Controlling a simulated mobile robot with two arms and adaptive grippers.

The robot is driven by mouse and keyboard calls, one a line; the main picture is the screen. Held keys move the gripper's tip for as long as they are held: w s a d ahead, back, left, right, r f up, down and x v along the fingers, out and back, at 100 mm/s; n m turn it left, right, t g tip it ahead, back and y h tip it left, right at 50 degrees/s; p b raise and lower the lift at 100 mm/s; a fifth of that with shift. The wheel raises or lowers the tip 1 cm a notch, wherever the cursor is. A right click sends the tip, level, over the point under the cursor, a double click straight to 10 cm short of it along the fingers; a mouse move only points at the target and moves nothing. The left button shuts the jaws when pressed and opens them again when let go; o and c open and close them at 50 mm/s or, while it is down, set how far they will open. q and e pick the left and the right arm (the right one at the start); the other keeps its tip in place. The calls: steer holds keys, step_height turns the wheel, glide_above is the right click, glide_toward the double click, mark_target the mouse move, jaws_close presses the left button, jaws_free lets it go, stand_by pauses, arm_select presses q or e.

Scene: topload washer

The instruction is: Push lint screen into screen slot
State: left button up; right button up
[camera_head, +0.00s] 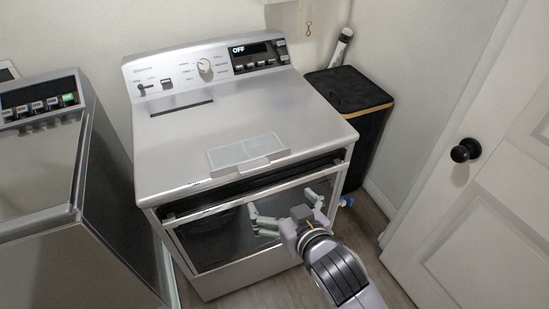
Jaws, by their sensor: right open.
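The lint screen (247,149) is a flat, pale grey mesh panel with a raised handle along its front. It lies on the dryer top, close to the front edge. A narrow dark slot (181,108) runs across the rear left of the dryer top, apart from the screen. My right gripper (281,202) is open and empty, in front of the dryer's front face and below and to the right of the screen. It does not touch the screen. My left gripper is out of view.
The silver dryer (165,160) has a rear control panel (205,66) with a display reading OFF. A washer (50,190) stands at left. A black bin (352,92) stands behind at right. A white door (480,220) with a black knob is at right.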

steer(key=r, duration=0.1)
steer(key=p, duration=0.2)
glide_toward(256, 169)
steer(key=x, duration=0.4)
steer(key=shift+w+a+f, duration=0.15)
steer(key=shift+w+f, duration=0.05)
steer(key=shift+w, duration=0.15)
steer(key=shift+w+a+f, duration=0.15)
steer(key=shift+w, duration=0.45)
steer(key=shift+p+x, duration=0.55)
steer(key=shift+x, duration=1.4)
steer(key=shift+s, duration=0.1)
steer(key=shift+c, duration=0.5)
steer(key=c, duration=1.2)
steer(key=shift+c, duration=0.3)
